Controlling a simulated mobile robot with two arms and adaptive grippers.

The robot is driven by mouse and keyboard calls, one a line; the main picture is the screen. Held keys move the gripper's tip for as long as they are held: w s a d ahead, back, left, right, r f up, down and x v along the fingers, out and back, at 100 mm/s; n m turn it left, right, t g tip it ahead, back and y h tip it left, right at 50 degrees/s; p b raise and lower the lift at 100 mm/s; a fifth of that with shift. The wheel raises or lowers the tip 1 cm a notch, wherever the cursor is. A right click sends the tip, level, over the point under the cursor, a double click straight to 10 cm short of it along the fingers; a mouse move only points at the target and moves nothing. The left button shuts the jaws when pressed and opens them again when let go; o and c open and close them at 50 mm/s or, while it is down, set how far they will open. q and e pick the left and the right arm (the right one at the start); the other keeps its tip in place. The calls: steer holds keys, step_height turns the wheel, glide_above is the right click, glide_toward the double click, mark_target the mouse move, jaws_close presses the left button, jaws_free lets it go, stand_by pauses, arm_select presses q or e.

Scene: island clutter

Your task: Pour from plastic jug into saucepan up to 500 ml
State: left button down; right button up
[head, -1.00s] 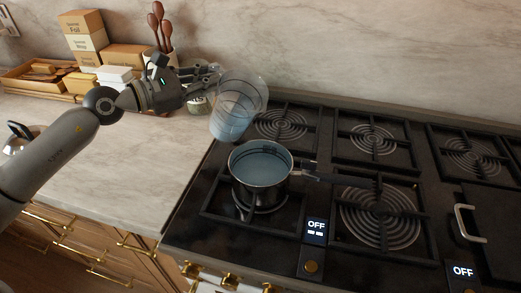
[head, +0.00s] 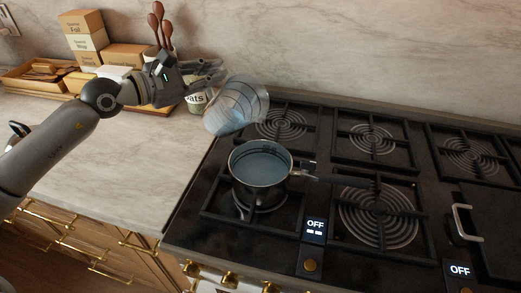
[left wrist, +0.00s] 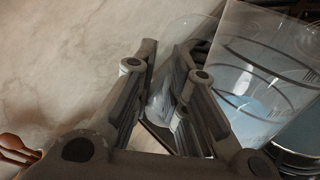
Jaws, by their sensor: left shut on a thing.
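The clear plastic jug (head: 237,108) is tilted in the head view, above and to the upper left of the saucepan, with bluish liquid in its lower part. My left gripper (head: 216,74) is shut on the jug on its far left side; the exact grip is partly hidden. In the left wrist view the jug (left wrist: 262,75) is right of the gripper fingers (left wrist: 165,60). The steel saucepan (head: 260,190) stands upright on the front left burner, holding bluish liquid, its handle pointing right. I see no stream between jug and saucepan. My right gripper is not in view.
The black stove (head: 330,200) has several grated burners and displays (head: 315,228) reading OFF. An oats jar (head: 196,101) stands behind the jug. Boxes (head: 85,40) and wooden spoons (head: 158,25) are at the back left. The counter left of the stove is mostly clear.

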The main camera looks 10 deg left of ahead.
arm_select(q)
steer(key=shift+s+d+r+m+y, duration=0.15)
steer(key=shift+d+r+m+y, duration=0.2)
steer(key=shift+m, duration=0.35)
steer(key=shift+s+d+m+b, duration=0.25)
steer(key=shift+d+m+b, duration=0.1)
steer(key=shift+m+b, duration=0.2)
steer(key=shift+r, duration=0.1)
stand_by(0.3)
steer(key=shift+s+d+m+b, duration=0.25)
steer(key=shift+d+m+b, duration=0.25)
steer(key=shift+m+b, duration=0.2)
steer(key=shift+d+y, duration=0.15)
steer(key=shift+y, duration=0.1)
